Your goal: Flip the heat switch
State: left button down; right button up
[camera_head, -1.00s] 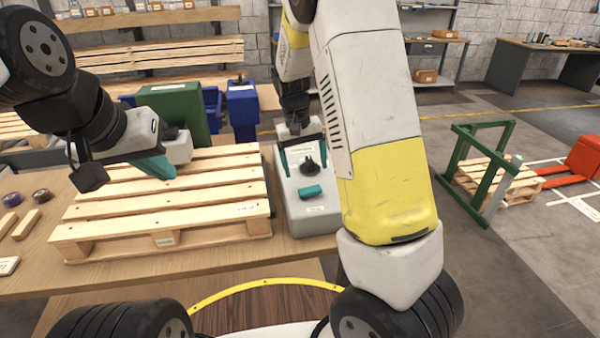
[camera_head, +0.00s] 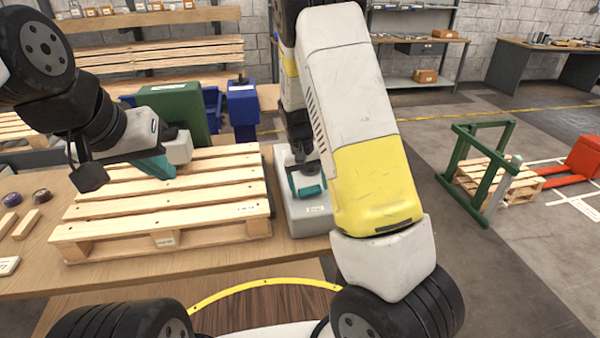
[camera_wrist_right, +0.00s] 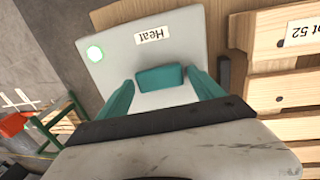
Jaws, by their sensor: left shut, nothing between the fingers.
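The heat switch is a teal rocker (camera_wrist_right: 160,77) on a light grey box (camera_head: 314,224) with a "Heat" label (camera_wrist_right: 152,34). A round green lamp (camera_wrist_right: 95,53) glows on the box. My right gripper (camera_head: 308,182) is low over the box. In the right wrist view its teal fingers stand open, one on each side of the rocker, with small gaps; contact cannot be told. My left gripper (camera_head: 162,168) is shut and empty, above the wooden pallet on the table.
The wooden pallet (camera_head: 165,225) lies on the table (camera_head: 120,287) left of the box. Wooden blocks and tape rolls lie at the left. A green frame (camera_head: 480,170) stands on the floor at right.

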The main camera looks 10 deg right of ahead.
jog(key=c, duration=1)
jog(key=shift+d+y, duration=0.4)
jog(key=shift+y, duration=0.5)
jog(key=shift+c, duration=0.2)
jog(key=shift+d+y, duration=0.15)
jog(key=shift+y, duration=0.75)
jog(key=o, duration=1.4)
